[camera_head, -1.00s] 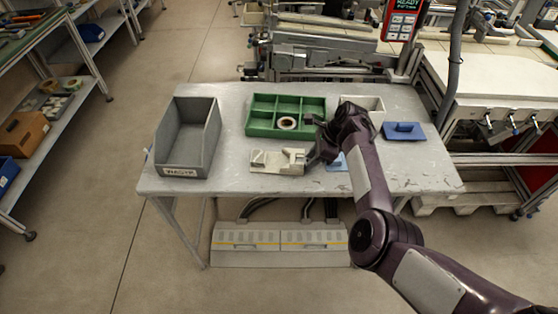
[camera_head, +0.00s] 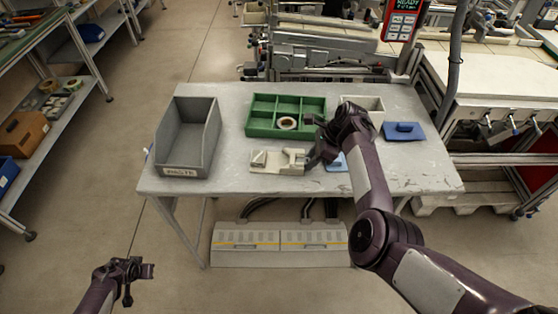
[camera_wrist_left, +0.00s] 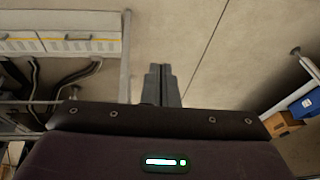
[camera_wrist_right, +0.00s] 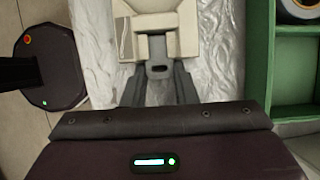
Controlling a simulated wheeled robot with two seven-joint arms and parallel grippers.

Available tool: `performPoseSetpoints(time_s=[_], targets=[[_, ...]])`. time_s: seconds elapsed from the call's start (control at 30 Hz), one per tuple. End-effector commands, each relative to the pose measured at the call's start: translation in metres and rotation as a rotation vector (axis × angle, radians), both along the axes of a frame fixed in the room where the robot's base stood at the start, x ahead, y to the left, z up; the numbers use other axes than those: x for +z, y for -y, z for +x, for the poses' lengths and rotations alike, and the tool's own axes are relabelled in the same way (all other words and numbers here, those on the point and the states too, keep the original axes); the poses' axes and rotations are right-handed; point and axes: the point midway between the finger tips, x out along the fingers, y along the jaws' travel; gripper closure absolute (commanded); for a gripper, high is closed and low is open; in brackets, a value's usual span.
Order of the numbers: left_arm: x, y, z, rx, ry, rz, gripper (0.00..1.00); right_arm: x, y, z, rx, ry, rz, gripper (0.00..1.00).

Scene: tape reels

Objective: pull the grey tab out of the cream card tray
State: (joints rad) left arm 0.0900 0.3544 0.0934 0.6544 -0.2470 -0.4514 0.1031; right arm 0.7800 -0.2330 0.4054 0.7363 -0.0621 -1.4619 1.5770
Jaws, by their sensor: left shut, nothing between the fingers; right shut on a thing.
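The cream card tray (camera_head: 277,169) sits near the front middle of the table; it also shows at the top of the right wrist view (camera_wrist_right: 185,42). The grey tab (camera_wrist_right: 158,70), with a dark slot in it, sits at the tray's near end in that view. My right gripper (camera_head: 312,158) is at the tray's right end. Its fingers (camera_wrist_right: 159,85) are shut on the grey tab, one on each side. My left gripper (camera_head: 150,271) is off the table at lower left, over the floor. Its fingers (camera_wrist_left: 162,84) are together and empty.
A grey bin (camera_head: 185,150) stands left of the tray. Behind the tray is a green divided box (camera_head: 262,126) holding a tape reel (camera_head: 287,123). A white box (camera_head: 374,112) and blue piece (camera_head: 403,131) are at right. A light-blue piece (camera_head: 338,163) lies beside my right gripper.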

Motion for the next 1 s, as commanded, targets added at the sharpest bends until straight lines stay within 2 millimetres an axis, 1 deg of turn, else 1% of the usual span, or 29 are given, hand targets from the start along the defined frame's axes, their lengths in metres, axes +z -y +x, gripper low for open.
performPoseSetpoints(time_s=[0.03,0.1,0.17,0.2,0.27,0.3,0.37,0.4,0.47,0.5,0.57,0.6,0.67,0.7,0.77,0.8,0.87,0.9,0.97,1.0], targets=[[0.016,-0.009,0.024,0.027,0.026,-0.003,1.0,0.0,0.0,0.0,-0.001,0.0,0.0,1.0],[0.036,-0.02,0.05,0.067,0.051,-0.011,1.0,0.0,0.0,0.0,-0.001,0.0,0.0,1.0],[0.055,-0.029,0.072,0.099,0.074,-0.019,1.0,0.0,0.0,0.0,-0.001,0.0,0.0,1.0],[0.067,-0.035,0.086,0.122,0.089,-0.025,1.0,0.0,0.0,0.0,-0.001,0.0,0.0,1.0],[0.088,-0.044,0.107,0.153,0.112,-0.034,1.0,0.0,0.0,0.0,-0.001,0.0,0.0,1.0],[0.102,-0.05,0.12,0.176,0.129,-0.04,1.0,0.0,0.0,0.0,-0.001,0.0,0.0,1.0],[0.123,-0.059,0.139,0.21,0.153,-0.051,1.0,0.0,0.0,0.0,-0.001,0.0,0.0,1.0],[0.138,-0.065,0.151,0.229,0.168,-0.059,1.0,0.0,0.0,0.0,-0.001,0.0,0.0,1.0],[0.161,-0.075,0.168,0.263,0.193,-0.07,1.0,0.0,0.0,0.0,-0.001,0.0,0.0,1.0],[0.176,-0.08,0.179,0.284,0.208,-0.079,1.0,0.0,0.0,0.0,-0.001,0.0,0.0,1.0],[0.201,-0.089,0.195,0.316,0.233,-0.092,1.0,0.0,0.0,0.0,-0.001,0.0,0.0,1.0],[0.217,-0.095,0.204,0.337,0.25,-0.101,1.0,0.0,0.0,0.0,-0.001,0.0,0.0,1.0],[0.243,-0.103,0.218,0.368,0.275,-0.116,1.0,0.0,0.0,0.0,-0.001,0.0,0.0,1.0],[0.26,-0.109,0.226,0.388,0.292,-0.126,1.0,0.0,0.0,0.0,-0.001,0.0,0.0,1.0],[0.287,-0.117,0.238,0.419,0.318,-0.143,1.0,0.0,0.0,0.0,-0.001,0.0,0.0,1.0],[0.305,-0.122,0.245,0.439,0.334,-0.155,1.0,0.0,0.0,0.0,-0.001,0.0,0.0,1.0],[0.332,-0.128,0.255,0.468,0.357,-0.173,1.0,0.0,0.0,0.0,-0.001,0.0,0.0,1.0],[0.351,-0.131,0.261,0.484,0.372,-0.186,1.0,0.0,0.0,0.0,-0.001,0.0,0.0,1.0],[0.379,-0.135,0.271,0.508,0.394,-0.206,1.0,0.0,0.0,0.0,-0.001,0.0,0.0,1.0],[0.398,-0.134,0.277,0.52,0.404,-0.22,1.0,0.0,0.0,0.0,-0.001,0.0,0.0,1.0]])
